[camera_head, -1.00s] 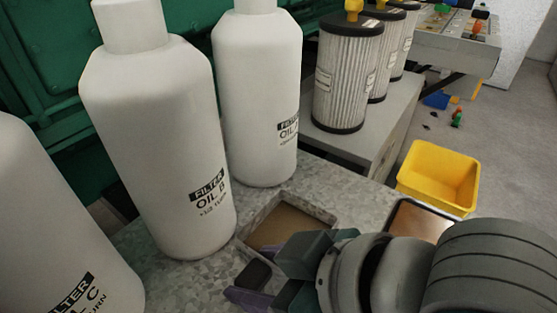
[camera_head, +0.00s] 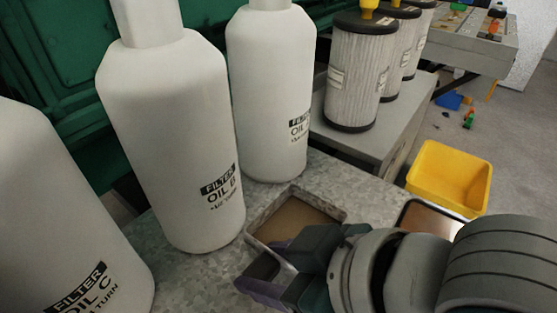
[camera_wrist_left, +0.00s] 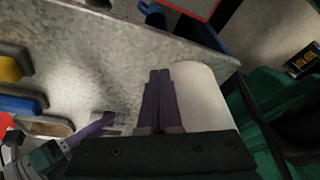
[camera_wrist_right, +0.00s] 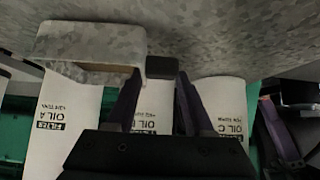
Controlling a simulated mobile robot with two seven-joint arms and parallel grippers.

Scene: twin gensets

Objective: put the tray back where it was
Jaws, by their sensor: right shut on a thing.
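A small shallow tray (camera_head: 338,213) with a grey speckled rim and a brown inside lies at the grey bench top, just right of the oil bottles. My right gripper (camera_head: 268,266) is at its near side. In the right wrist view the tray (camera_wrist_right: 90,45) is beyond the fingers, and a small black block (camera_wrist_right: 160,67), seemingly its handle, is between the fingertips. My right gripper is shut on this block. Whether the tray is lifted is hard to tell. My left gripper (camera_wrist_left: 158,75) has its fingers together, empty, in front of a white bottle (camera_wrist_left: 203,105).
White oil bottles B (camera_head: 172,130), C (camera_head: 55,210) and another (camera_head: 270,90) stand close left of the tray. Pleated filters (camera_head: 352,75) stand on a grey block behind. A yellow bin (camera_head: 450,180) and a dark-rimmed tray (camera_head: 412,205) are at the right.

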